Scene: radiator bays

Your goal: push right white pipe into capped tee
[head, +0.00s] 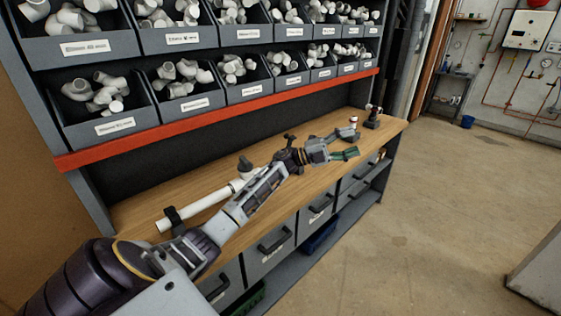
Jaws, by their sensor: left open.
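A white pipe (203,209) lies along the wooden bench top, held near its left end by a dark clamp (174,218). A grey fitting (245,166) stands at its far end; my arm hides part of this area. Farther right, a grey fitting with a white upright piece (353,123) sits on the bench; I cannot tell whether it is the capped tee. A second white pipe is not clearly visible. My right gripper is out of view.
Bins of white fittings (187,81) fill the shelves above the bench (135,212), with a red rail (220,115) below them. A dark and red device (373,117) stands at the bench's far right end. Drawers (270,248) are underneath.

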